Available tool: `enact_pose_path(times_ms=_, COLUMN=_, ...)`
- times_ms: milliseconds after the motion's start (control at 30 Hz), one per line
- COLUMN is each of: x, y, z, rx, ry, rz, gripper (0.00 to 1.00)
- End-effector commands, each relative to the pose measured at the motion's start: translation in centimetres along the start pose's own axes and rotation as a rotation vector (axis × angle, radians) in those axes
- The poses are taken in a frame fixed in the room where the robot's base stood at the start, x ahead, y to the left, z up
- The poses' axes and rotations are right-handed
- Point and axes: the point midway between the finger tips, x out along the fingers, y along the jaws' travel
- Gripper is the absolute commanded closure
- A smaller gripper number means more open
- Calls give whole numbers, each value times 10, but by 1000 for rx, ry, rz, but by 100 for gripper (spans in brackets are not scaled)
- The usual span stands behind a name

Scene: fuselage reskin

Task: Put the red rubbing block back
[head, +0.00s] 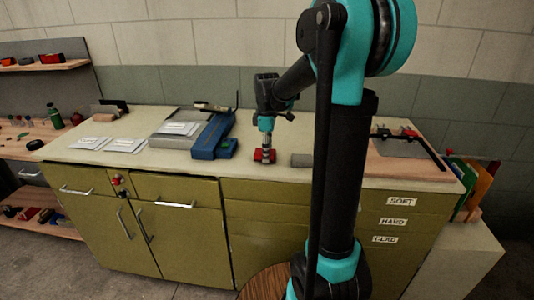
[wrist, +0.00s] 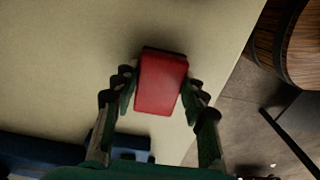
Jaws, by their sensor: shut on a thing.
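The red rubbing block (wrist: 160,84) is between the two fingers of my gripper (wrist: 158,92) in the wrist view, with a finger against each long side. My gripper is shut on it. In the head view the red block (head: 264,156) shows at the end of my gripper (head: 265,150), at the counter top near its front edge. I cannot tell whether the block touches the counter or hangs just above it.
White packets (head: 125,145) lie further left. A wooden barrel (wrist: 302,45) stands beyond the counter edge. Shelves (head: 40,67) line the left wall.

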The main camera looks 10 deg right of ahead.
Motion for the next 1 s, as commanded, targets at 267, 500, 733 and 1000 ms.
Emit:
enact_pose_path(times_ms=267, x=4, y=0, z=0, rx=0, ry=0, rz=0, gripper=85)
enact_pose_path(times_ms=500, x=7, y=0, z=0, rx=0, ry=0, rz=0, gripper=47)
enact_pose_path(times_ms=733, x=6, y=0, z=0, rx=0, ry=0, rz=0, gripper=37)
enact_pose_path(times_ms=1000, x=-2, y=0, z=0, rx=0, ry=0, rz=0, gripper=37)
